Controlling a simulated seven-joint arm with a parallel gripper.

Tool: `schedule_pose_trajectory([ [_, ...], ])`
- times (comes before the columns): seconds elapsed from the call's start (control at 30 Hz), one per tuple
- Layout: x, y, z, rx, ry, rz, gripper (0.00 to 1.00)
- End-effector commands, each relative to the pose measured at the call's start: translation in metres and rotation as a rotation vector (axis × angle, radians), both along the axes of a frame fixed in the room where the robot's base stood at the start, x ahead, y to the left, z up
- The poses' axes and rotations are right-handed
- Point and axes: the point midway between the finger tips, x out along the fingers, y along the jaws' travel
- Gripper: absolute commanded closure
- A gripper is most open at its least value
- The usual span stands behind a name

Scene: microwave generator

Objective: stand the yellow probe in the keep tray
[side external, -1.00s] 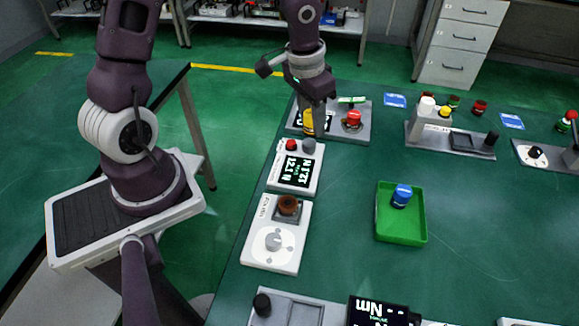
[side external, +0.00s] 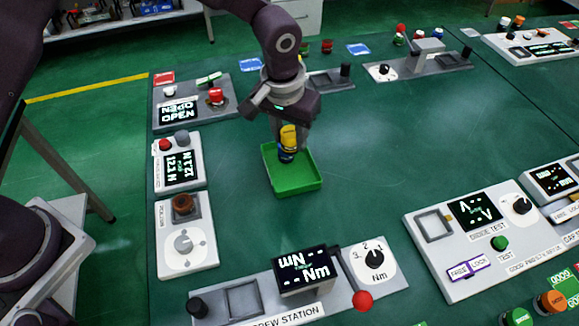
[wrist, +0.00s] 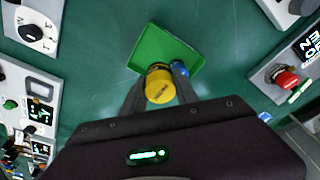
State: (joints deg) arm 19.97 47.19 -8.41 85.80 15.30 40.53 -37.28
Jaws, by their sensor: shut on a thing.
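The yellow probe (side external: 288,133) is held upright between the fingers of my gripper (side external: 290,142). In the wrist view the yellow probe (wrist: 160,86) shows end-on between the two dark fingers. It is over the open green tray (side external: 297,188), which I take for the keep tray. I cannot tell whether its lower end touches the tray floor. A blue probe (side external: 286,155) stands in the tray, partly hidden behind the yellow one and a finger. In the wrist view the blue probe (wrist: 180,69) is close beside the right finger.
The tray's near part is bare and the bench around it is clear. A station with an OPEN display (side external: 178,112) and red knob (side external: 215,96) is at back left.

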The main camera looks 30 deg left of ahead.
Motion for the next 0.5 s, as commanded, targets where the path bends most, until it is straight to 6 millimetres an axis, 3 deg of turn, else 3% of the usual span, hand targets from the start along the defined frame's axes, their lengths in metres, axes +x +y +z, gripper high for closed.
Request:
schedule_pose_trajectory([
  [0.1,-0.002,-0.012,-0.014,0.004,0.0,-0.001,1.0],
  [0.23,-0.002,-0.013,-0.046,0.004,0.001,-0.001,1.0],
  [0.5,-0.002,-0.012,-0.087,0.002,0.0,-0.002,1.0],
])
